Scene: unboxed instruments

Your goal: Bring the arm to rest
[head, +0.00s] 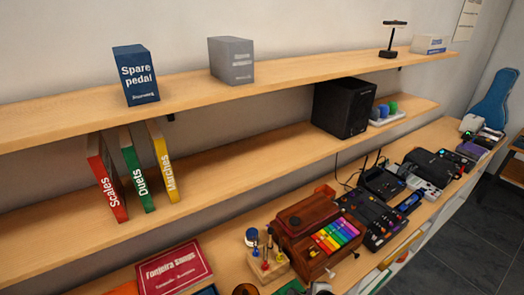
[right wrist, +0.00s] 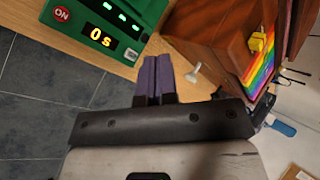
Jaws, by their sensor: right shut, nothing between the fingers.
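My right gripper (right wrist: 158,62) shows in the right wrist view with its two purple fingers together and nothing between them. It is over the wooden counter's edge, beside a white knob (right wrist: 193,74) on a wooden instrument box (right wrist: 205,35). A green device (right wrist: 100,40) with a red ON button and a "0 s" display is at the upper left there. In the head view only a small dark and pale part at the bottom edge may be this gripper. My left gripper is in neither view.
In the head view the counter holds the wooden box with rainbow keys (head: 336,236), a red songbook (head: 174,270), and several electronic devices. Two shelves above hold books, boxes and a black speaker (head: 343,107). Grey floor tiles (right wrist: 45,105) are clear beside the counter.

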